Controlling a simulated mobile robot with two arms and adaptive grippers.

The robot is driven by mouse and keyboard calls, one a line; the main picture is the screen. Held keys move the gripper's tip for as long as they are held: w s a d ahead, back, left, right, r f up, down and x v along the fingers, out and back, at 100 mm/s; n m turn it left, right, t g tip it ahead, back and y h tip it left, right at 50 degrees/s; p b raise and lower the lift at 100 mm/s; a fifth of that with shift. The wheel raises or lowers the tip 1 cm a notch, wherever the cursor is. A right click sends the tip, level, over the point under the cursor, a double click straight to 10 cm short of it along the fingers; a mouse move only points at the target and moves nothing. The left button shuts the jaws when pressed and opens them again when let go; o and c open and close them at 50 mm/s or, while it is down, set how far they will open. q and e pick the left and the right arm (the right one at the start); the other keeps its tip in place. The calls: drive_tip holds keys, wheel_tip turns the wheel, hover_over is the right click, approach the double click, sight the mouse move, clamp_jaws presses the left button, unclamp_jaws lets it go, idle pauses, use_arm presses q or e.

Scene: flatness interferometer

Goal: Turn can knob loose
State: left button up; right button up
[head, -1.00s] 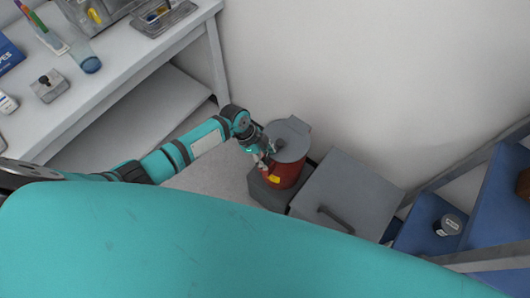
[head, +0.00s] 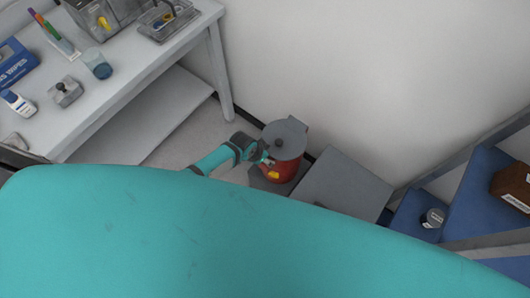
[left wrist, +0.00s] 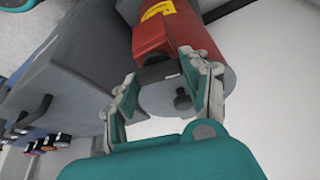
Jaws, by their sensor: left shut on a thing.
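The can (head: 281,170) is red with a yellow label and a round grey lid (head: 291,133). A small dark knob (head: 278,143) is on the lid. The can also shows in the left wrist view (left wrist: 180,35), with the knob (left wrist: 182,101) standing on the lid between the fingers, apparently untouched. My left gripper (head: 265,158) is at the lid's near left edge. In the left wrist view its fingertips (left wrist: 158,70) appear shut on a dark grey tab at the can's rim. My right gripper is out of view.
The can stands on a low grey base beside a larger grey box (head: 345,185). The wall is close behind. A white bench (head: 150,55) with several small items is at the left. A blue shelf (head: 480,180) is at the right. My teal body hides the foreground.

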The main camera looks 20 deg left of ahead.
use_arm(q)
drive_tip(key=shift+n+y+p, duration=0.3)
drive_tip(key=shift+n+p, duration=0.25)
drive_tip(key=shift+n, duration=0.45)
drive_tip(key=shift+t, duration=0.3)
drive_tip(key=o, duration=1.2)
drive_tip(key=shift+c, duration=0.2)
drive_tip(key=v, duration=1.2)
drive_tip(key=shift+d, duration=0.1)
